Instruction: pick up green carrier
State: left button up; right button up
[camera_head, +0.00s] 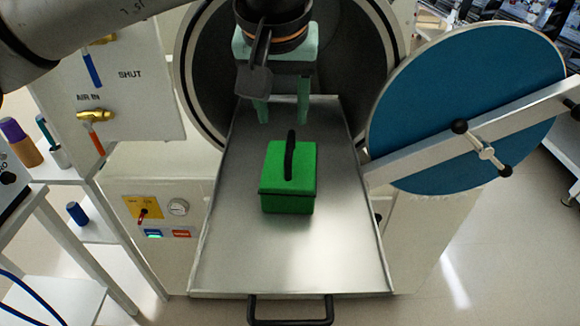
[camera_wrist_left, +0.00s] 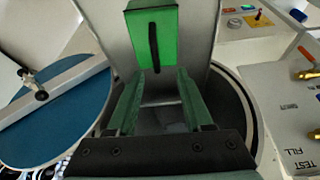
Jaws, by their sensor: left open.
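The green carrier (camera_head: 272,174) is a green box with a black handle (camera_head: 289,157) on top. It sits on the metal sliding tray (camera_head: 240,255) in front of the round chamber opening. My left gripper (camera_head: 283,114) is open and empty, with its green fingers pointing down just behind and above the carrier. In the left wrist view the carrier (camera_wrist_left: 166,36) shows beyond the fingertips of the gripper (camera_wrist_left: 159,78), apart from them. My right gripper is not in view.
The round blue door (camera_head: 450,90) with its white bar stands swung open on the right. A panel with valves (camera_head: 95,115) stands on the left, near shelves with small bottles. The tray's front part is clear, with a black handle (camera_head: 290,321) at its edge.

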aim_at(290, 142)
pick_arm(q)
jog(key=x, duration=0.4)
jog(key=shift+s, duration=0.1)
jog(key=x, duration=0.3)
jog(key=p+x, duration=0.1)
jog(key=x, duration=0.1)
jog(key=shift+d+f, duration=0.2)
jog(key=shift+d, duration=0.15)
grip_shut()
jog(key=shift+r, duration=0.1)
dwell(0.8)
